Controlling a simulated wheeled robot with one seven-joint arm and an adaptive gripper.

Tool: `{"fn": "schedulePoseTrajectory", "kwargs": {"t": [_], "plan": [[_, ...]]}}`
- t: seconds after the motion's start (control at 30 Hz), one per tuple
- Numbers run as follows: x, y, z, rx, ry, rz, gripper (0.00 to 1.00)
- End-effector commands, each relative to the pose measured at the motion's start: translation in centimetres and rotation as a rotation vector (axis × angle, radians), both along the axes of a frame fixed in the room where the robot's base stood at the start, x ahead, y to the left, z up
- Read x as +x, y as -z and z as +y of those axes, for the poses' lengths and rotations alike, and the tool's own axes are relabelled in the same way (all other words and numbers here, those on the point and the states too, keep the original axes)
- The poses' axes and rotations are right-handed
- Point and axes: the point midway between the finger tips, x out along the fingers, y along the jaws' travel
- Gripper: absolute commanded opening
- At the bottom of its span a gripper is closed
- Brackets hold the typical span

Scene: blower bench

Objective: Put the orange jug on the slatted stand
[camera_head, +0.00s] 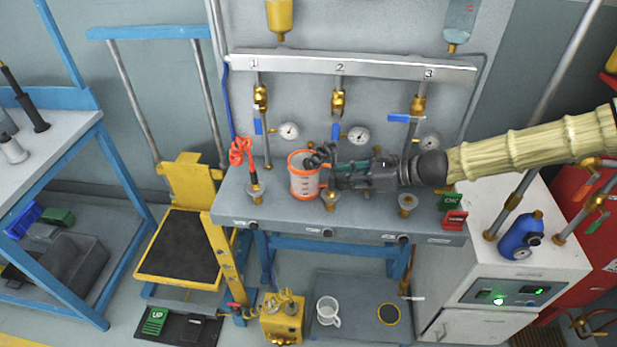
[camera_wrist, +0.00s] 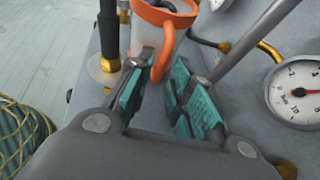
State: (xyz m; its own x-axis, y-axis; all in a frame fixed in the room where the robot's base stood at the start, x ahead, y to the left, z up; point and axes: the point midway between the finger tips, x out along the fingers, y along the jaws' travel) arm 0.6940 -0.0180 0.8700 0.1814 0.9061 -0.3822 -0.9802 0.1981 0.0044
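The orange jug (camera_head: 303,180), a pale cup with orange rim and base, stands upright on the grey bench below the valve numbered 1. My gripper (camera_head: 329,163) reaches in from the right, just beside the jug. In the wrist view the jug's orange handle (camera_wrist: 163,52) lies between my gripper's teal-padded fingers (camera_wrist: 162,68). The fingers look apart, with a narrow gap at the handle; contact is hard to judge. I cannot surely pick out the slatted stand. A brown ribbed piece (camera_head: 537,336) shows at the bottom right, partly cut off.
Several brass nozzles, including one by the jug (camera_head: 256,190), rise from the bench (camera_head: 285,227). Gauges (camera_head: 358,135) and valves hang behind. A yellow trolley (camera_head: 190,180) stands left; a white cabinet with a blue bottle (camera_head: 520,236) stands right.

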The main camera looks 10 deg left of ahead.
Motion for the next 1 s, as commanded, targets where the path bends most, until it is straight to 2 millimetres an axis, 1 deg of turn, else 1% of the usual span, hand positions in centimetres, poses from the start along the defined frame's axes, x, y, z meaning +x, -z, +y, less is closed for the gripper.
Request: {"fn": "schedulePoseTrajectory", "kwargs": {"t": [0.1, 0.2, 0.53, 0.63, 0.67, 1.0], "plan": [[0.2, 0.5, 1.1, 0.0, -0.001, 0.001, 0.21], [0.4, 0.8, 1.7, 0.0, 0.001, 0.001, 0.21], [0.4, 0.9, 2.0, 0.0, 0.001, 0.0, 0.21], [0.4, 0.9, 2.0, 0.0, 0.001, 0.0, 0.03], [0.4, 0.9, 2.0, 0.0, 0.001, 0.0, 0.0], [0.4, 0.8, 2.0, 0.0, 0.001, 0.0, 0.0]]}}
